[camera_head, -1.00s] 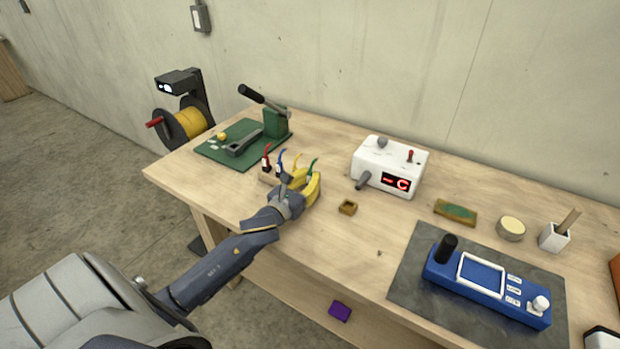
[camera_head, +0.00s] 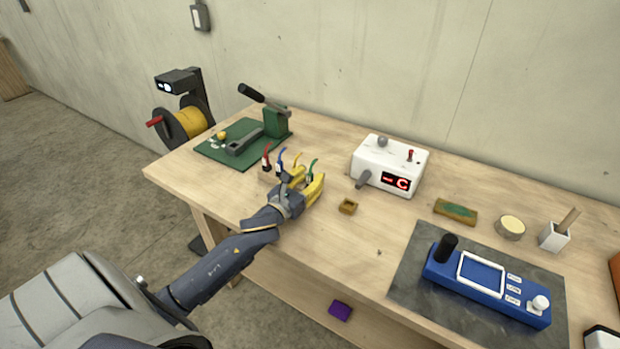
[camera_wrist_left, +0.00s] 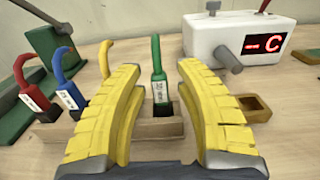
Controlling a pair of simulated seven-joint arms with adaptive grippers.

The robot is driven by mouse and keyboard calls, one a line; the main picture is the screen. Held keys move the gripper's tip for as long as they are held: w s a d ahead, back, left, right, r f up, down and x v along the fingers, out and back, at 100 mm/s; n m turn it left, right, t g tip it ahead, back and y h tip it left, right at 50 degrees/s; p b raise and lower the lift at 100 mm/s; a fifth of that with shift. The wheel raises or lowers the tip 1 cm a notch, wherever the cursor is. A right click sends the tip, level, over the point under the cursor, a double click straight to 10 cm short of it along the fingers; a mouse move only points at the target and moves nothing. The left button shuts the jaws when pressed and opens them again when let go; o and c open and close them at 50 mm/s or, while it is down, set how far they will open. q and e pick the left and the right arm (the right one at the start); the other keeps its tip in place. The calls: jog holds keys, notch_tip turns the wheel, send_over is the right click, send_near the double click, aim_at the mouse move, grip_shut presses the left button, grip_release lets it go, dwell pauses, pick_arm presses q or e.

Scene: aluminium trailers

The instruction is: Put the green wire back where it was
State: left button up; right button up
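The green wire (camera_head: 312,167) stands upright at the right end of a wooden rack (camera_wrist_left: 55,132). In the left wrist view the green wire (camera_wrist_left: 156,72) has a white label, and its lower end is at the rack's slot. My left gripper (camera_head: 305,180), with yellow finger pads, is open around it. In the left wrist view its fingers (camera_wrist_left: 158,75) stand on either side of the wire with gaps. A red wire (camera_wrist_left: 30,85), a blue wire (camera_wrist_left: 66,85) and a yellow wire (camera_wrist_left: 105,58) stand to the left. My right gripper is not in view.
A white device (camera_head: 390,165) with a red "C" display stands behind to the right. A green mat (camera_head: 222,152) with a lever press is at left. A blue device (camera_head: 487,285) lies on a grey mat at right.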

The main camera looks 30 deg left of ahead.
pick_arm(q)
jog(key=s, duration=1.2)
jog(key=shift+d, duration=0.1)
